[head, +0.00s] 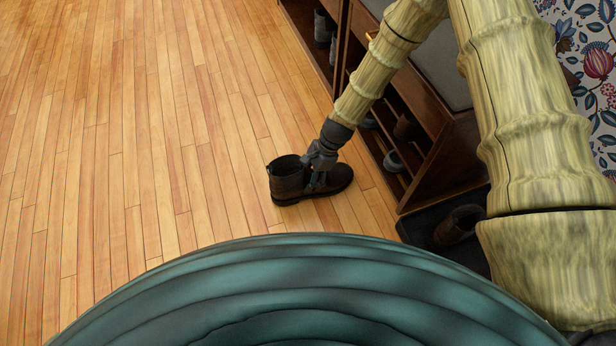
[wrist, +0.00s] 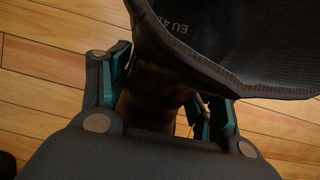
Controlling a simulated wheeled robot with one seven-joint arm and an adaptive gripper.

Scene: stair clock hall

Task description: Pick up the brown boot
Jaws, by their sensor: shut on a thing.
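The brown boot (head: 288,182) is upright on or just above the wooden floor in the head view, its toe to the right. My gripper (head: 318,182) reaches down onto it from the upper right and is shut on its middle part. In the wrist view the boot (wrist: 165,85) lies between the two fingers of my gripper (wrist: 160,105), with its dark open shaft and a size mark at the top right. The fingers hide part of the boot. I cannot tell whether the sole touches the floor.
A wooden shoe bench (head: 440,150) with shoes on its shelves stands right of the boot. Another brown boot (head: 458,225) stands on a dark mat (head: 416,232) at the bench's near end. The wooden floor (head: 120,130) to the left is clear.

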